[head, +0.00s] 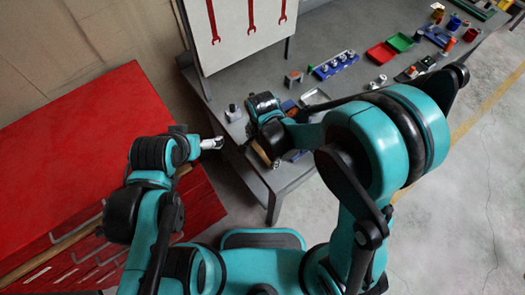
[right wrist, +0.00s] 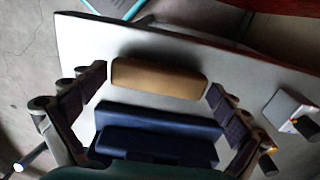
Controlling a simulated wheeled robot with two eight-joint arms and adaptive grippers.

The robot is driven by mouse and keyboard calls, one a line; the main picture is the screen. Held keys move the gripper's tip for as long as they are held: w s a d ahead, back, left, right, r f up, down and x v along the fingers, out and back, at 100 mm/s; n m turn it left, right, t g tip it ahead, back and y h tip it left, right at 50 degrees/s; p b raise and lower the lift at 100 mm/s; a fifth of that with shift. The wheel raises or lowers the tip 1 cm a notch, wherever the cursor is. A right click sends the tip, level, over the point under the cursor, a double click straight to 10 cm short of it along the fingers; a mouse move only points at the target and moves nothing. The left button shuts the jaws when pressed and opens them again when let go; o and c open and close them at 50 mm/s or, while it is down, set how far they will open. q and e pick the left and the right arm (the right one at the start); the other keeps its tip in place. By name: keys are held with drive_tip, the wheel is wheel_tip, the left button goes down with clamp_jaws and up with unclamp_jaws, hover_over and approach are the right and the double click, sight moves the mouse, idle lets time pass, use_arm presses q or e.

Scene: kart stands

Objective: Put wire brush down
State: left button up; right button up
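A tan wooden piece, seemingly the wire brush (head: 262,153), shows at the bench's front edge below my right gripper (head: 268,128) in the head view. In the right wrist view the tan block (right wrist: 158,78) lies between the tips of my right gripper (right wrist: 159,80). Its fingers are spread wide, with narrow gaps at the block's ends. Dark blue blocks (right wrist: 158,118) lie nearer the camera. Bristles cannot be made out. My left gripper (head: 212,143) is apart from the brush, left of the bench; its finger opening is too small to tell.
The grey bench (head: 258,72) carries a blue socket rack (head: 335,65), a red tray (head: 381,53), a green tray (head: 400,42) and small parts near my right gripper. A tool board (head: 235,25) stands behind. A red cabinet (head: 90,130) fills the left.

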sight(263, 153)
drive_tip(key=shift+r, duration=0.1)
drive_tip(key=shift+r+p, duration=0.25)
drive_tip(key=shift+p, duration=0.05)
wheel_tip(263, 153, up, 12)
drive_tip(key=p, duration=0.3)
drive_tip(key=s+d+r+n+t, duration=0.2)
drive_tip(key=d+r+n+t, duration=0.1)
drive_tip(key=d, duration=0.6)
drive_tip(key=s+d+r+n+t, duration=0.3)
drive_tip(key=d+r+n+t, duration=0.1)
drive_tip(key=d+n, duration=0.3)
drive_tip(key=shift+s+d+r+n, duration=0.15)
drive_tip(key=shift+d+r+n, duration=0.25)
drive_tip(key=shift+d+r, duration=0.4)
drive_tip(key=shift+d+f, duration=0.1)
drive_tip(key=shift+f, duration=0.05)
